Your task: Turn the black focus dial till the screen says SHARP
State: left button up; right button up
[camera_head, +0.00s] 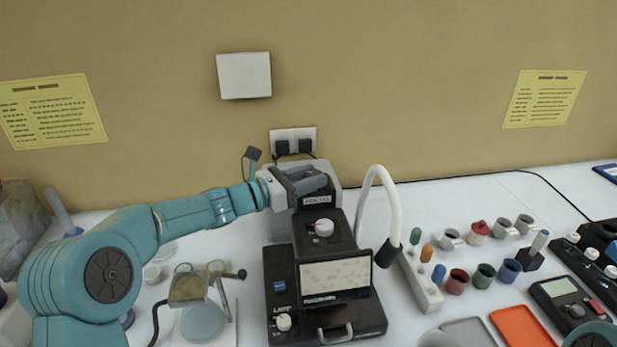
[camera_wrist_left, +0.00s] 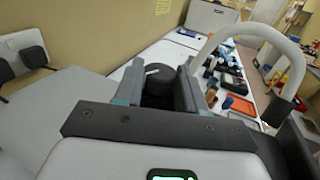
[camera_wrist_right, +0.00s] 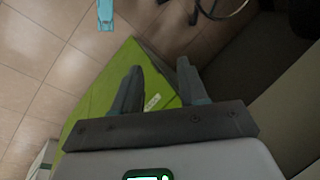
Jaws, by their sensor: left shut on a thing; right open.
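The black focus dial (camera_wrist_left: 160,82), with a white mark on top, sits between the fingers of my left gripper (camera_wrist_left: 157,88) in the left wrist view. The gripper is shut on it. In the head view my left gripper (camera_head: 308,183) is at the top back of the black instrument (camera_head: 268,262) and largely hides the dial. The instrument's pale screen (camera_head: 335,274) shows scattered dark specks; its lettering is too small to read. My right gripper (camera_wrist_right: 157,82) is open and empty in the right wrist view, away from the bench.
A white curved lamp (camera_head: 388,195) arches right of the instrument. A white holder (camera_head: 420,281) with coloured pegs, several small cups and an orange tray (camera_head: 521,326) stand farther right. A small stand (camera_head: 203,322) is at left. A green surface (camera_wrist_right: 95,95) lies below my right gripper.

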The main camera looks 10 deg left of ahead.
pick_arm(q)
jog(key=shift+f+m+g, duration=0.1)
jog(key=shift+m+g, duration=0.2)
jog(key=shift+w+a+g+h+b, duration=0.1)
jog(key=shift+g+h+b, duration=0.2)
jog(key=shift+h, duration=0.2)
jog(key=shift+w+m+g+h, duration=0.1)
jog(key=shift+m+g+h, duration=0.4)
jog(key=shift+m+g, duration=0.35)
jog(key=shift+r+m+g+h+p, duration=0.2)
jog(key=shift+m+g+h+p, duration=0.5)
jog(key=shift+m+g+p, duration=0.35)
jog(key=shift+w+a+m+g+h+p, duration=0.15)
jog(key=shift+m+g+h+p, duration=0.5)
jog(key=shift+g+p, duration=0.85)
jog(key=o, duration=1.1)
